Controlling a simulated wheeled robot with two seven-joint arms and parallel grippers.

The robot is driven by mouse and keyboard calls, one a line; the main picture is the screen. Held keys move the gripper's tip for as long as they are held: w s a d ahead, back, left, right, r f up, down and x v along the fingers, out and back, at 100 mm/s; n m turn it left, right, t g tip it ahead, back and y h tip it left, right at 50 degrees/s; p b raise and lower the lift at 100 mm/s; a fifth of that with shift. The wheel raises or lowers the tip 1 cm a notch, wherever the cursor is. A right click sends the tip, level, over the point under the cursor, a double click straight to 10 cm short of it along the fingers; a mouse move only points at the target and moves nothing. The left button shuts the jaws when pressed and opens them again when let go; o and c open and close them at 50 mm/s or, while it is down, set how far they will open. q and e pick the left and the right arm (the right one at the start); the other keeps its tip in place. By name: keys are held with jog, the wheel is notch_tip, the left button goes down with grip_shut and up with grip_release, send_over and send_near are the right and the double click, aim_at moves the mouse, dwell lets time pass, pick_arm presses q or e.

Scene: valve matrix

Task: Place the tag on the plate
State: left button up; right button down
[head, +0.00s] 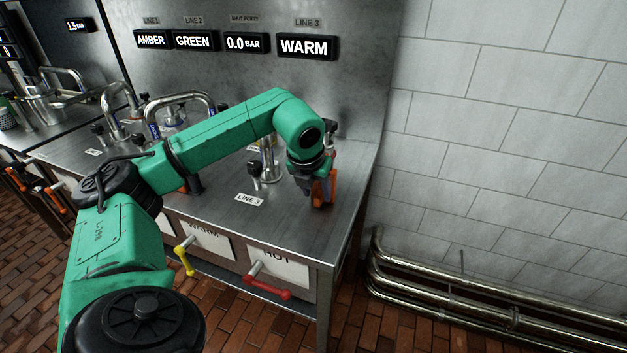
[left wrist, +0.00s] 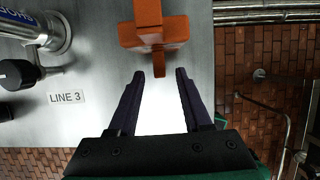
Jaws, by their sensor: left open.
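My left gripper (head: 316,193) is over the right end of the steel counter, pointing down. In the left wrist view its dark fingers (left wrist: 160,74) are apart, with nothing gripped between them. An orange T-shaped piece (left wrist: 154,33) is just ahead of the fingertips, with a narrow tab toward the gap. It also shows in the head view (head: 327,188), partly behind the gripper. I cannot tell whether it is the tag or a holder. A bright white area shows between the fingers; I cannot tell whether it is a plate or glare. My right gripper is not in view.
The steel counter (head: 225,185) carries a LINE 3 label (head: 249,200) and several curved pipes with black knobs. A yellow handle (head: 185,258) and a red handle (head: 267,288) stick out in front. Metal pipes (head: 455,290) run low along the tiled wall at right.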

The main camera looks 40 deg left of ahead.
pick_arm(q)
jog(key=v, duration=0.8)
jog(key=shift+s+r, duration=0.2)
jog(key=shift+r, duration=0.15)
